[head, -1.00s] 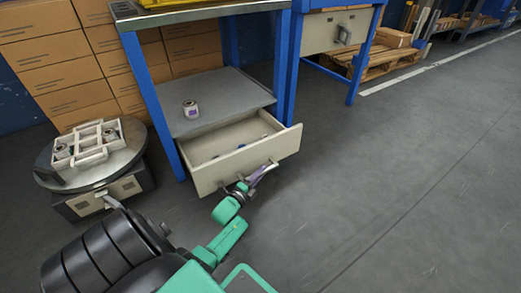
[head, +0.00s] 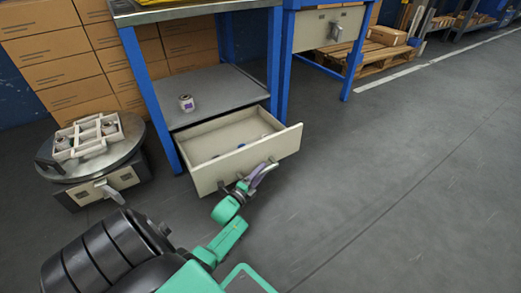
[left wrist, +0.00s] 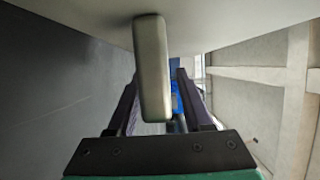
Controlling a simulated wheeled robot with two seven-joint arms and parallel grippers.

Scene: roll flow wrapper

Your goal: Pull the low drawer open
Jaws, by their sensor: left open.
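The low drawer (head: 247,160) is a cream drawer beneath the lower shelf of the blue-legged bench. It stands well out, and its inside shows a few small items. My left gripper (head: 262,172) is at the outer face of the drawer front, by its handle. In the left wrist view, the pale upright bar of the handle (left wrist: 152,70) lies between the two dark fingers of my left gripper (left wrist: 158,105). The fingers are apart, with a gap at least on the right side of the bar. My right gripper is not in view.
A small roll (head: 186,103) stands on the lower shelf (head: 225,88). At left, a round turntable (head: 118,160) holds a white divided tray (head: 85,138) above a small handled drawer unit. Cardboard boxes (head: 50,62) are stacked behind. The floor to the right is clear.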

